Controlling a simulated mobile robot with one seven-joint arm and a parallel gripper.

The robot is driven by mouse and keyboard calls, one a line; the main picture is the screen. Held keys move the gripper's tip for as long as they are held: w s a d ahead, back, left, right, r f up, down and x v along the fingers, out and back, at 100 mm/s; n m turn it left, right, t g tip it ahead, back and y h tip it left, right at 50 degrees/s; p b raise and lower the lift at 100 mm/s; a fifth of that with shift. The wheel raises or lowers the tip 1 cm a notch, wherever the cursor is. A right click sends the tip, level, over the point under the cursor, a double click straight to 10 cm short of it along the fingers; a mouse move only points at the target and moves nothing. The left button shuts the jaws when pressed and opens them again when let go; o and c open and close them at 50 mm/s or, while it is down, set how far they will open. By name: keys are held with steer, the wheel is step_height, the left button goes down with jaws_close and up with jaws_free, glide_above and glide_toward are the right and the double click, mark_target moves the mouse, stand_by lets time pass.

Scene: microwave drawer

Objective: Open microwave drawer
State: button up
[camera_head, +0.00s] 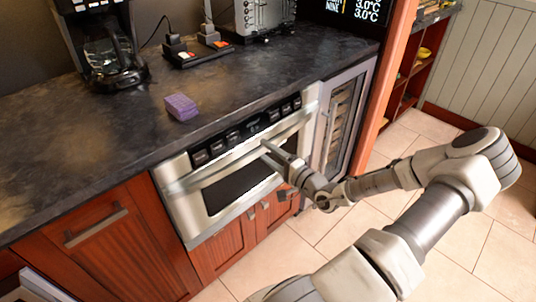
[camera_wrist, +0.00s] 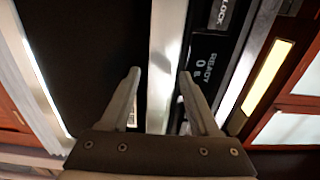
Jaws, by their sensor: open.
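The microwave drawer (camera_head: 232,182) is a stainless steel unit with a dark window, built in under the dark countertop. Its front looks flush with the cabinet. A long silver handle bar (camera_head: 225,168) runs across it below a row of black control buttons. My gripper (camera_head: 272,154) is at the right part of the handle. In the wrist view my gripper (camera_wrist: 158,75) is open, and the pale handle bar (camera_wrist: 165,50) passes between its two fingertips as seen from the camera. I cannot tell whether the fingers touch it.
A purple sponge (camera_head: 181,107) and a coffee maker (camera_head: 112,60) stand on the countertop (camera_head: 60,165). A glass-fronted cooler (camera_head: 340,115) is right of the drawer. Red wood cabinets (camera_head: 110,240) lie below and left. The tiled floor (camera_head: 300,240) in front is clear.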

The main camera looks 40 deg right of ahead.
jaws_close()
stand_by(0.3)
stand_by(1.2)
